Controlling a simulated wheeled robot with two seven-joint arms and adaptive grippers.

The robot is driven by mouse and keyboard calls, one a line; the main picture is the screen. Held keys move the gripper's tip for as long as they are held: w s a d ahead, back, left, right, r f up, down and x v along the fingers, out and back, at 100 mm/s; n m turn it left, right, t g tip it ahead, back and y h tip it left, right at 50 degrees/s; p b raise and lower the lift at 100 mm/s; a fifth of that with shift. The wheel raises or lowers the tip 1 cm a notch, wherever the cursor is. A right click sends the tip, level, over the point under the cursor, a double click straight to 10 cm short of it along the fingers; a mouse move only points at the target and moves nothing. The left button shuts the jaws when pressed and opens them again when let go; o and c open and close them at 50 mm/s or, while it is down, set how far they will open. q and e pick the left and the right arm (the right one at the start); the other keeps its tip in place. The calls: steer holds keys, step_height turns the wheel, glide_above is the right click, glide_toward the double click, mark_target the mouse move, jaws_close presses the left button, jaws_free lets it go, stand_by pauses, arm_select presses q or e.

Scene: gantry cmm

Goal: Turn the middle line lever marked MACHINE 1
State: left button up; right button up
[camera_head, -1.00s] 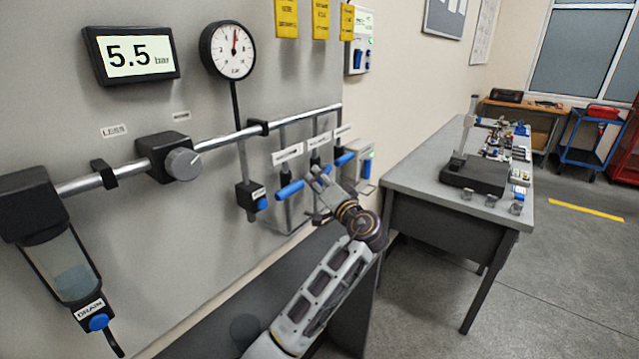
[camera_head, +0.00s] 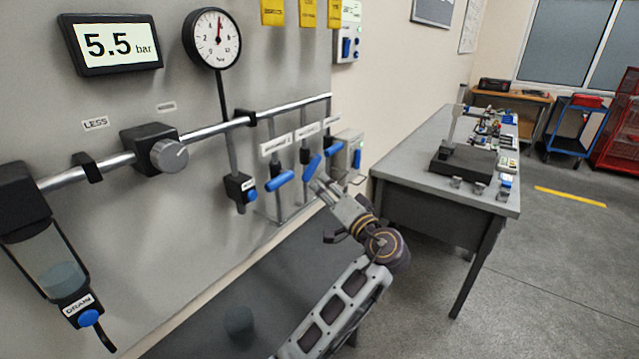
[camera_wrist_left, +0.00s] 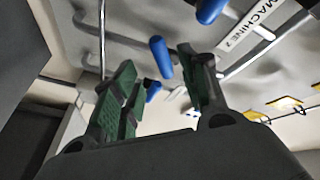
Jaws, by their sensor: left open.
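The middle line lever has a blue handle (camera_head: 312,166), tilted steeply under a white label (camera_head: 306,132) whose text is too small to read in the head view. My left gripper (camera_head: 320,186) is open close to the lower end of this handle; contact cannot be told. In the left wrist view a blue handle (camera_wrist_left: 160,56) shows between the spread green-padded fingers of my left gripper (camera_wrist_left: 158,88), beyond their tips. Another blue handle (camera_wrist_left: 209,8) hangs beside a label reading MACHINE 2 (camera_wrist_left: 258,27). My right gripper is not in view.
A neighbouring blue lever (camera_head: 280,180) lies nearly level to the left. A grey box (camera_head: 350,143) with a blue handle is to the right. A regulator knob (camera_head: 169,154), gauge (camera_head: 213,37) and 5.5 bar display (camera_head: 110,43) are on the panel. A grey table (camera_head: 400,165) stands right.

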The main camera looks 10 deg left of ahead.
arm_select(q)
steer(key=shift+v, duration=1.2)
